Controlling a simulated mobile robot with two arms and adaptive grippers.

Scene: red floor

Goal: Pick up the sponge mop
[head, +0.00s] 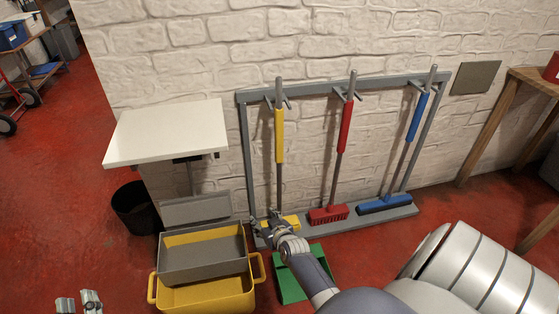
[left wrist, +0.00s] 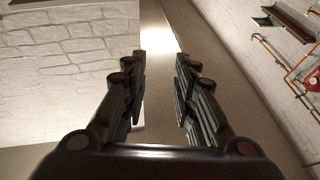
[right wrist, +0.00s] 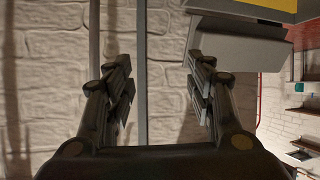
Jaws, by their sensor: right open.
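The sponge mop, with a yellow grip on its grey pole (head: 279,135), hangs upright at the left of the wall rack (head: 245,150). Its yellow head (head: 291,222) is low down, partly hidden behind my right gripper. My right gripper (head: 266,226) is open, low in front of the mop's foot; I cannot tell whether it touches the mop. In the right wrist view its jaws (right wrist: 157,75) are apart, with grey uprights against the brick wall beyond. My left gripper (head: 78,301) is open and empty at the bottom left; its spread fingers show in the left wrist view (left wrist: 162,80).
A red brush (head: 328,214) and a blue broom (head: 386,204) hang to the right. A yellow and grey mop bucket (head: 203,262) stands left of my right gripper, a green dustpan (head: 289,285) below it. A white table (head: 168,133) and black bin (head: 134,207) are further left.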

